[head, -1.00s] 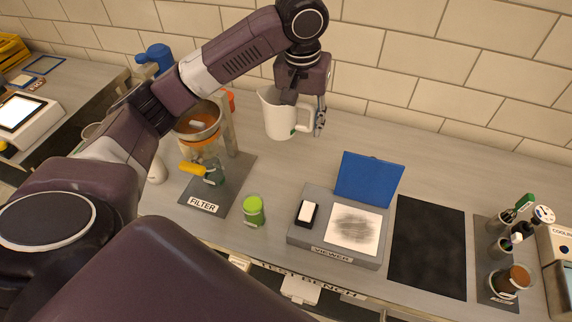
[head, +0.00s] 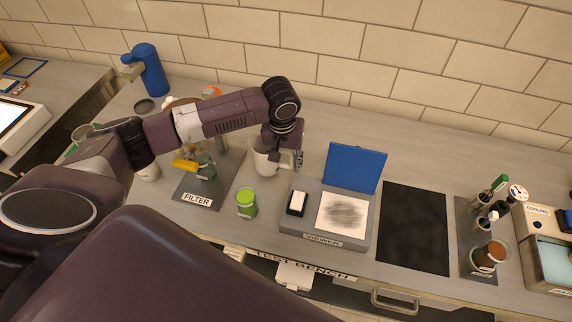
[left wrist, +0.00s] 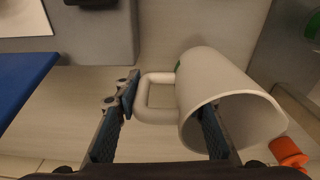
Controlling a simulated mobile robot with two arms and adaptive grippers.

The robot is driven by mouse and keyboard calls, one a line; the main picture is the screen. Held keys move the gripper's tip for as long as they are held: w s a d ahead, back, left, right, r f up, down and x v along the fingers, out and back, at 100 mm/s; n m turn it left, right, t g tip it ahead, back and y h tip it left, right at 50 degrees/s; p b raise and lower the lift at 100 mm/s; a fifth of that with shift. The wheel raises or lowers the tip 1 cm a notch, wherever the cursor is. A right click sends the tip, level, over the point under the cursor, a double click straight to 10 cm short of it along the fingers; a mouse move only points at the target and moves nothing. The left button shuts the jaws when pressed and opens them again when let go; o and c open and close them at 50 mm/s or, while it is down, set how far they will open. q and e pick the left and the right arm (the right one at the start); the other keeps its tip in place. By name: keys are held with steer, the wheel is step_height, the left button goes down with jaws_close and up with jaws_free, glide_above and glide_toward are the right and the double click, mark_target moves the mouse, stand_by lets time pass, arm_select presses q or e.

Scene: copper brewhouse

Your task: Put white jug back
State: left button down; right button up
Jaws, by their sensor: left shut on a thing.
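One finger of my left gripper (left wrist: 165,125) is outside the handle and the other reaches in at the mouth. The gripper is shut on the jug. I cannot tell whether the jug's base touches the bench. My right gripper is not in view.
A blue dispenser (head: 150,70) stands at back left. The bench behind the viewer is clear.

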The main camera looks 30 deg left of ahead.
arm_select(q)
step_height(320, 180, down, 2)
steer(key=shift+f, duration=0.1)
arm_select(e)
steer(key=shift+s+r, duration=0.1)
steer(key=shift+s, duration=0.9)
arm_select(q)
steer(key=c, duration=1.7)
jaws_free()
steer(key=shift+f, duration=0.15)
steer(key=o, duration=0.5)
steer(key=shift+c, duration=0.2)
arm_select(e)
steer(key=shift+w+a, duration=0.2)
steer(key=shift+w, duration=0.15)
